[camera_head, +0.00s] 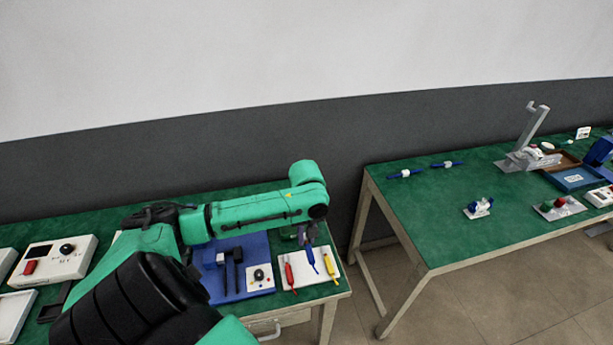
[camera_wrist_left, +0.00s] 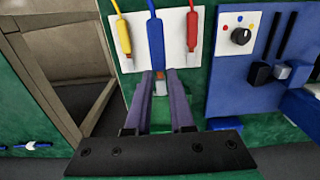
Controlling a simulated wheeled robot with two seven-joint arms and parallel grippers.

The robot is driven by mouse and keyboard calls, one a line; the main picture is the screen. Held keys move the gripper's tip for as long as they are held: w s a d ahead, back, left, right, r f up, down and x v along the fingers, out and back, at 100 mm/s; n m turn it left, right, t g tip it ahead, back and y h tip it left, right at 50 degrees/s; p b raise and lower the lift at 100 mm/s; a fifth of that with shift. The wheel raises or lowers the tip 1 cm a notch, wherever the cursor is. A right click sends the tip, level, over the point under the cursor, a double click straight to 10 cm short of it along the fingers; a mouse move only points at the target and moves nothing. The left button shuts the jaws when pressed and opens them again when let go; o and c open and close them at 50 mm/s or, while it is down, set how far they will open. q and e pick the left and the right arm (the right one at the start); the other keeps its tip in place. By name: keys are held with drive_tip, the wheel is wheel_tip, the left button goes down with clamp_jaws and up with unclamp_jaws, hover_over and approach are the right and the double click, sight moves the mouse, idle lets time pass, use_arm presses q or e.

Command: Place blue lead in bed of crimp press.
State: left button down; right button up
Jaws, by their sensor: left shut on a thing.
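The blue lead (camera_head: 311,258) is at a white card (camera_head: 299,284), between a red lead (camera_head: 290,275) and a yellow lead (camera_head: 328,263). My left gripper (camera_head: 307,238) is over the card's far edge, shut on one end of the blue lead. In the left wrist view the blue lead (camera_wrist_left: 156,40) runs to the fingertips (camera_wrist_left: 161,82), still in line with the card; I cannot tell whether it is lifted. The crimp press appears to be the blue base (camera_head: 212,285) left of the card, with dark and grey upright parts and a dial plate (camera_head: 260,278). My right gripper is not in view.
A white box with a red switch and black knob (camera_head: 58,258) stands at the left of this green table. A second green table (camera_head: 430,215) at the right holds a grey stand (camera_head: 530,145) and small parts. A floor gap separates the tables.

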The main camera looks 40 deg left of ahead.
sight(306, 240)
use_arm(q)
wheel_tip(306, 240, up, 11)
